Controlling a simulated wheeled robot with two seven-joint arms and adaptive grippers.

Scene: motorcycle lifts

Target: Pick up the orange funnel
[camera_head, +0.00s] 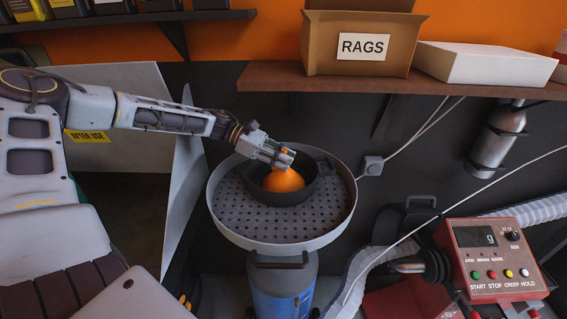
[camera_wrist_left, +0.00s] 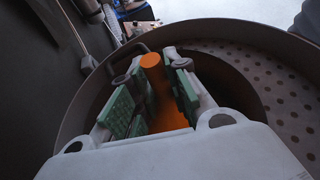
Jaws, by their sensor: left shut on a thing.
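The orange funnel (camera_head: 284,181) sits in a dark round pan with handles (camera_head: 270,196), its wide end down and its narrow end up. My left gripper (camera_head: 286,157) comes in from the left and is shut on the funnel's narrow upper part. In the left wrist view the funnel (camera_wrist_left: 158,90) stands between the green-padded fingers of my left gripper (camera_wrist_left: 152,92). The lower part of the funnel is partly hidden by the pan's rim. My right gripper is not in view.
The pan stands on a perforated round grey tray (camera_head: 228,206) with a raised rim, on a blue drum (camera_head: 282,291). A shelf (camera_head: 270,78) with a RAGS box (camera_head: 325,58) and a white box (camera_head: 485,62) is behind. A red control box (camera_head: 492,262) stands at right.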

